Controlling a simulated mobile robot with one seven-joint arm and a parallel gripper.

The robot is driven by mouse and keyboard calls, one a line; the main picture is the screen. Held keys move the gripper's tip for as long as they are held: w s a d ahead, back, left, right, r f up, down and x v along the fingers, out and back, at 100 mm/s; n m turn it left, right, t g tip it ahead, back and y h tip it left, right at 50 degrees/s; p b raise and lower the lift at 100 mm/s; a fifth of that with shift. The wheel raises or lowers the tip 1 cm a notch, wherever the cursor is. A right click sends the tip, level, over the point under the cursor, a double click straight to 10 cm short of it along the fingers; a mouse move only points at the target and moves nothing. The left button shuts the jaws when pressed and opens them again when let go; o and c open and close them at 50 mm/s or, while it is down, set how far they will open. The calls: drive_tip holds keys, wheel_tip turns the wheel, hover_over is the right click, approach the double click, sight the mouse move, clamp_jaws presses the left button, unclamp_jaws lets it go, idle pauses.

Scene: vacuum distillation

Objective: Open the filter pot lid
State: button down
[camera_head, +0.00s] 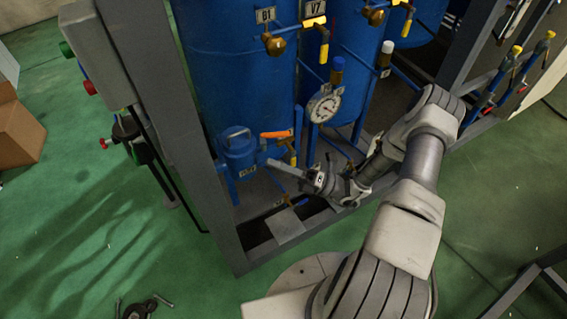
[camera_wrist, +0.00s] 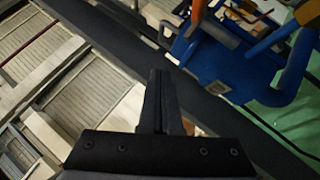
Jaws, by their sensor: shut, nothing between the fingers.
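The filter pot (camera_head: 238,158) is a small blue vessel low at the left front of the frame. Its blue lid (camera_head: 236,134) appears to lie flat on top, with a raised handle. My gripper (camera_head: 272,164) is just right of the pot, its fingers pointing left towards it. I cannot tell whether they touch it. In the wrist view the dark fingers of my gripper (camera_wrist: 159,75) are together and empty. Blue parts, likely the filter pot (camera_wrist: 212,55), show beyond them at upper right; the lid is not clear there.
An orange-handled valve (camera_head: 276,134) sits right of the pot, close above my gripper. A pressure gauge (camera_head: 324,107) and large blue tanks (camera_head: 235,65) stand behind. A grey frame post (camera_head: 180,130) rises left of the pot. Green floor (camera_head: 90,220) is open at left.

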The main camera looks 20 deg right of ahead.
drive_tip(key=w+a+r, duration=0.4)
drive_tip(key=w+a, duration=0.1)
drive_tip(key=shift+w+a+r, duration=0.15)
drive_tip(key=shift+w, duration=0.05)
drive_tip(key=shift+r+p, duration=0.15)
drive_tip(key=shift+p, duration=0.15)
